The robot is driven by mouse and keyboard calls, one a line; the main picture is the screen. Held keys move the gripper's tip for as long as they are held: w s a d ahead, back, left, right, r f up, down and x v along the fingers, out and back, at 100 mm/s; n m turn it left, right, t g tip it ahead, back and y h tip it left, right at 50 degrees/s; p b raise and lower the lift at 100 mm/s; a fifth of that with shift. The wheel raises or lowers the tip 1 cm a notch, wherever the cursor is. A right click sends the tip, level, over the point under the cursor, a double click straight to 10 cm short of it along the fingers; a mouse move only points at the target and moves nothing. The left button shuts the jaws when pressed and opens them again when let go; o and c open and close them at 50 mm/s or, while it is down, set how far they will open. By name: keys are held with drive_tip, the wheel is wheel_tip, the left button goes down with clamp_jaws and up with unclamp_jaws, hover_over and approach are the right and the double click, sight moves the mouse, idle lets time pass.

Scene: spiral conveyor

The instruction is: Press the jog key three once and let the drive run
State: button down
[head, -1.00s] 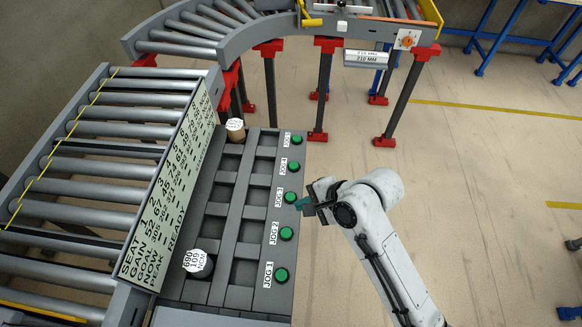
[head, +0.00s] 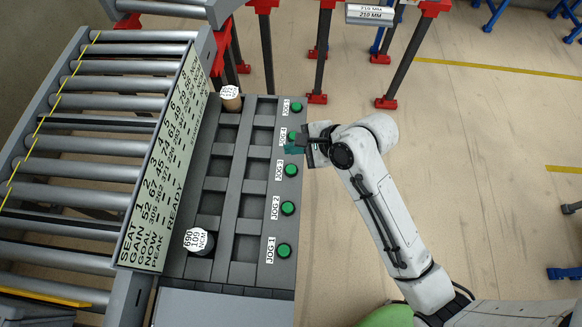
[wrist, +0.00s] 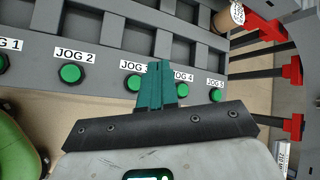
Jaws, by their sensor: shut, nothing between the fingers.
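The jog key three is a green round button (head: 291,170) beside the JOG 3 label on the grey panel (head: 263,185). In the wrist view the JOG 3 button (wrist: 134,83) shows just left of my teal fingers. My gripper (head: 291,149) is shut and empty. In the head view its tips appear between the JOG 3 and JOG 4 buttons, nearer the JOG 4 button (head: 292,136). In the wrist view the fingers (wrist: 155,80) partly cover the JOG 3 label. I cannot tell whether the tips touch the panel.
A slanted display (head: 165,180) with SEAT, GAIN, GOAL and NOW rows reads READY at its bottom. Rollers (head: 110,165) lie left. Open floor (head: 480,140) lies right.

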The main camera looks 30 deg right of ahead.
drive_tip(key=b, duration=0.7)
hover_over(294, 171)
wheel_tip(294, 171, down, 6)
drive_tip(key=shift+f+b, duration=0.4)
drive_tip(key=shift+f, duration=0.75)
drive_tip(key=shift+f, duration=0.85)
idle(1.5)
drive_tip(key=shift+r+p, duration=0.1)
drive_tip(key=shift+p, duration=0.3)
drive_tip(key=shift+r+p, duration=0.8)
drive_tip(key=shift+p, duration=0.3)
wheel_tip(294, 171, up, 5)
drive_tip(key=p, duration=0.6)
idle(0.4)
